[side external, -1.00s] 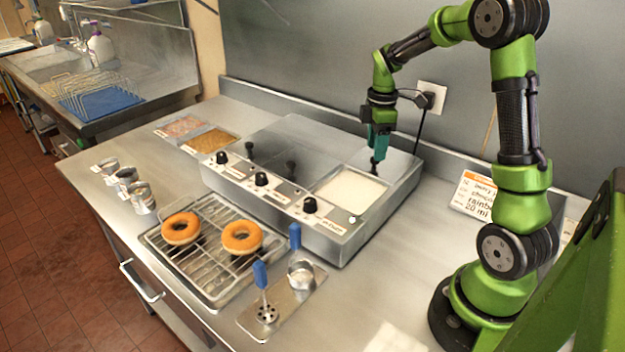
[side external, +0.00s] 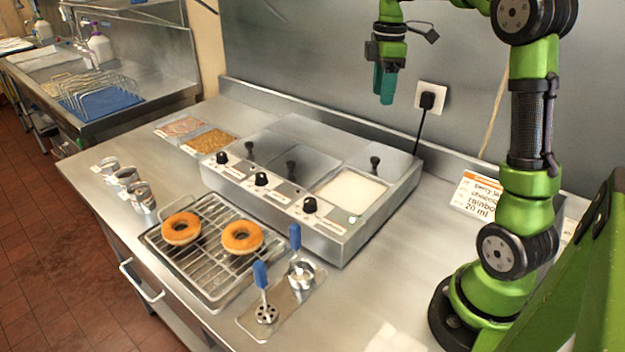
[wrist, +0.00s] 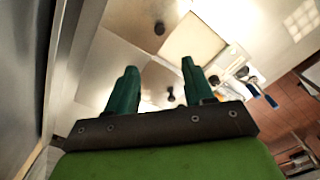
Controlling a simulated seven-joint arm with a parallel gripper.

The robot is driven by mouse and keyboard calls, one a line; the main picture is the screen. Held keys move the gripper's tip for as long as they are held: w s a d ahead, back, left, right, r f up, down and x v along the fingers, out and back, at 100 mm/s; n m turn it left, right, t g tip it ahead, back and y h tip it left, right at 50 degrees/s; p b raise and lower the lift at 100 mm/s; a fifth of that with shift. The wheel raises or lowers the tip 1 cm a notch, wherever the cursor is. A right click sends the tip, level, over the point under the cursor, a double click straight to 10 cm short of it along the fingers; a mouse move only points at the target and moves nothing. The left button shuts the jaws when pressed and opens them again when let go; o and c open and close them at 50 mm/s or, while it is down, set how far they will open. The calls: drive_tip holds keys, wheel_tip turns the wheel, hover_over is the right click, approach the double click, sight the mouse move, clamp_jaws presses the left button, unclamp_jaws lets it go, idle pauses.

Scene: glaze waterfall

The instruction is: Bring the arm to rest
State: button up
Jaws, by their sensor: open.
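My gripper (side external: 384,97) hangs fingers down in the air, high above the back right of the glaze warmer (side external: 330,228). In the wrist view its two teal fingers (wrist: 157,85) are apart with nothing between them. In the side view the fingers overlap, so the gap does not show there. The warmer has an open well of white glaze (side external: 350,190) at its right end, and lidded wells beside it. A lid with a black knob (side external: 375,163) lies behind the open well, clear of my gripper.
Two doughnuts (side external: 181,229) (side external: 242,238) sit on a wire rack (side external: 205,262) at the front. Blue-handled tools (side external: 262,290) lie on a small tray. Metal cups (side external: 127,178) stand at left. A note card (side external: 478,194) stands at right. The wall with a plugged socket (side external: 430,97) is behind.

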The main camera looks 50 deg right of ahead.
drive_tip(key=s+a+f+m+t+y, duration=0.1)
drive_tip(key=s+a+m+t, duration=0.2)
drive_tip(key=a, duration=0.9)
drive_tip(key=s+a+f+m+t+y, duration=0.1)
drive_tip(key=s+a+m+t, duration=0.3)
drive_tip(key=s+a+m, duration=0.4)
drive_tip(key=a+f+m, duration=0.1)
drive_tip(key=a+m, duration=0.1)
drive_tip(key=a, duration=0.2)
drive_tip(key=shift+s, duration=0.2)
